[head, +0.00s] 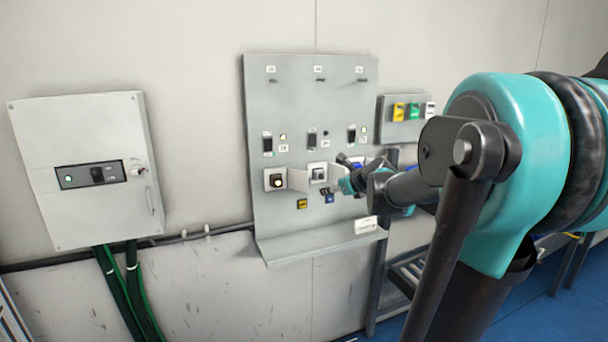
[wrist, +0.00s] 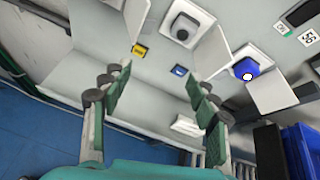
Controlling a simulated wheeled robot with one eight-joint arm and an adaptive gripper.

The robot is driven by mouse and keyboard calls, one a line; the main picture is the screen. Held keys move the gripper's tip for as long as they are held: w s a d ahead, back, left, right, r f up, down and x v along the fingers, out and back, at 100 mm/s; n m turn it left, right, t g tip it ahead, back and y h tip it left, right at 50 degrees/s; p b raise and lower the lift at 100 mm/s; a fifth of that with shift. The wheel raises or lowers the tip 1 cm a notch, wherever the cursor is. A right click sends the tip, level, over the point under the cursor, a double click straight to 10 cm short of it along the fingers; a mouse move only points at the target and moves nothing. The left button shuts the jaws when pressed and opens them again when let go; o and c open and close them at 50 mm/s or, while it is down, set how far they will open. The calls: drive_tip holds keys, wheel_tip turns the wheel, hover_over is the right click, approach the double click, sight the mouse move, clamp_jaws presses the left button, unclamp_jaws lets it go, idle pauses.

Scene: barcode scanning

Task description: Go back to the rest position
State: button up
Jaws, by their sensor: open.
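My gripper (wrist: 160,92) is open and empty in the wrist view, its two green-padded fingers wide apart. In the head view my gripper (head: 338,190) is small, in front of the lower right part of a grey wall panel (head: 290,225). The panel carries a row of switches and, lower down, button units with white side flaps. A unit with a dark button (wrist: 184,26) shows beyond the fingers in the wrist view, and a lit blue button (wrist: 246,69) is to its right. My arm hides part of the panel's right side in the head view.
A grey electrical cabinet (head: 85,170) hangs on the wall at left, with green cables below it. A small board (head: 400,132) with yellow, green and white tags is right of the panel. A blue bin (wrist: 302,148) shows at lower right in the wrist view. The floor is blue.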

drive_tip(key=s+d+f+n+g+h, duration=0.1)
drive_tip(key=s+f+n+g, duration=0.3)
drive_tip(key=s+f+n, duration=0.8)
drive_tip(key=s+d+f+n+g+h, duration=0.1)
drive_tip(key=s+f+n+g+h, duration=0.2)
drive_tip(key=s+f+n, duration=1)
drive_tip(key=s+n, duration=0.4)
drive_tip(key=shift+s+g, duration=0.35)
drive_tip(key=shift+g, duration=0.05)
drive_tip(key=shift+d, duration=0.1)
